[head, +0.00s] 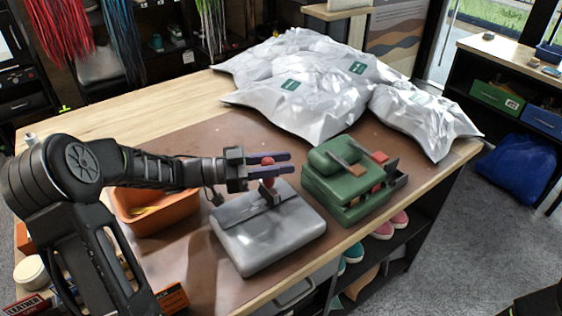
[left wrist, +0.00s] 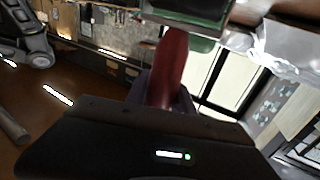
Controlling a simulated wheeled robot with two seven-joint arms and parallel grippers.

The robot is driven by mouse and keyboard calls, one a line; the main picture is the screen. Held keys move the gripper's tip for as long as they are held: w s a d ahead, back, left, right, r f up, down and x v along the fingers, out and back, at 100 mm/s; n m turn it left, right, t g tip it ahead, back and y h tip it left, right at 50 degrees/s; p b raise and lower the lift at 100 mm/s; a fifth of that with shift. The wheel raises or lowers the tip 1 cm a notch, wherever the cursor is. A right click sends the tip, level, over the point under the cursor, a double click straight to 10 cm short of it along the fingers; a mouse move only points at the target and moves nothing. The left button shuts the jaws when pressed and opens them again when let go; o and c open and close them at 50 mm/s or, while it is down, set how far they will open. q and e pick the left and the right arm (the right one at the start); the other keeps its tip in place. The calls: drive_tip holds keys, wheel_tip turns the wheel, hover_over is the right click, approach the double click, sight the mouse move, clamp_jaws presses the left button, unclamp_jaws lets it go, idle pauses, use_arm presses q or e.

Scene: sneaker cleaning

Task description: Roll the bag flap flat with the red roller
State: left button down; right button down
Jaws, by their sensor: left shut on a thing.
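A grey bag (head: 285,232) lies flat on the brown mat, with a flap or strap-like band (head: 247,211) across its top. My left gripper (head: 270,165) is over the bag's far edge, its two purple fingers pointing right. It is shut on the red roller, whose red top (head: 267,160) shows between the fingers. In the left wrist view the roller's red handle (left wrist: 172,68) stands out from between the fingers. The roller's lower end is just above or on the band; I cannot tell whether they touch. My right gripper is not in view.
A green case (head: 345,190) with a brown-topped part and a dark tray stands right of the bag. An orange bin (head: 158,210) is at left, behind my arm. Several silver packages (head: 310,105) cover the back right. The table's back left (head: 110,115) is clear.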

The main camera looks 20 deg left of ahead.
use_arm(q)
drive_tip(key=shift+s+a+p, duration=0.3)
drive_tip(key=shift+s+a, duration=0.15)
drive_tip(key=shift+s, duration=0.25)
drive_tip(key=shift+s+a+p, duration=0.25)
drive_tip(key=shift+s+a, duration=0.2)
drive_tip(key=shift+s, duration=0.25)
drive_tip(key=shift+r, duration=0.1)
drive_tip(key=s+a+p, duration=0.2)
drive_tip(key=s+p, duration=0.1)
drive_tip(key=shift+s+p, duration=0.1)
drive_tip(key=shift+p, duration=0.2)
